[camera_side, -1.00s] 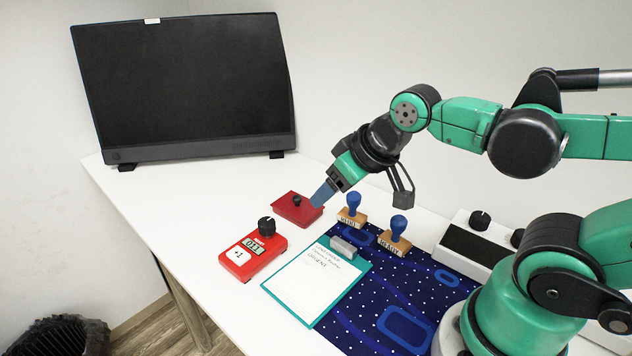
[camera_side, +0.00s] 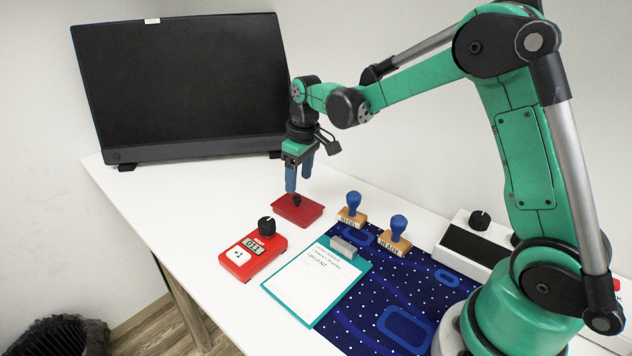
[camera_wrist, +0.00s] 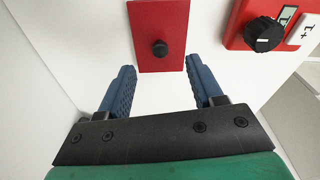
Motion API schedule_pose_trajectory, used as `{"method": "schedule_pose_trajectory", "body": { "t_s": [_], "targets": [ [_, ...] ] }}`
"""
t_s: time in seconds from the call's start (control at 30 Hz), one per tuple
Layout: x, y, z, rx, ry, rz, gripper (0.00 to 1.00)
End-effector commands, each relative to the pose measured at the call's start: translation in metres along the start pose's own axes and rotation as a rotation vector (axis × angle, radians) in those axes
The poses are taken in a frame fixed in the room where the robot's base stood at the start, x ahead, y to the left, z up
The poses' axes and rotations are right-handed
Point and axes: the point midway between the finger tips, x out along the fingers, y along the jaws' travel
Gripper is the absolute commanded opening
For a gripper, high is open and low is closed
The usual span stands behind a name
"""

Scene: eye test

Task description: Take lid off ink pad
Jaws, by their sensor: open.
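The red ink pad (camera_side: 308,213) lies on the white table with its red lid (camera_side: 285,207) on it. A small black knob (camera_side: 297,200) stands on the lid. In the wrist view the lid (camera_wrist: 160,20) and its knob (camera_wrist: 159,48) are ahead of the fingertips, between their lines. My gripper (camera_side: 299,185) points down just above the lid, its blue fingers apart. In the wrist view my gripper (camera_wrist: 163,80) is open with nothing between its fingers. I cannot tell whether a fingertip touches the lid.
A red counter (camera_side: 252,250) with a black knob is in front of the pad. A teal clipboard (camera_side: 317,281), two blue-handled stamps (camera_side: 352,207) (camera_side: 396,235) and a blue patterned mat (camera_side: 400,295) lie to the right. A black screen (camera_side: 185,85) stands behind.

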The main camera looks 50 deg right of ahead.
Motion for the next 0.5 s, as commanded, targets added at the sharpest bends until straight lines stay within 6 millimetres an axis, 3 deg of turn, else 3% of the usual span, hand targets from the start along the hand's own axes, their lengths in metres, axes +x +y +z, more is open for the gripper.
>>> {"method": "schedule_pose_trajectory", "body": {
  "t_s": [0.3,0.5],
  "targets": [
    [0.041,0.0,0.0,0.001,0.001,0.001,0.6],
    [0.048,-0.001,0.0,0.001,0.002,0.001,0.6]
  ]
}}
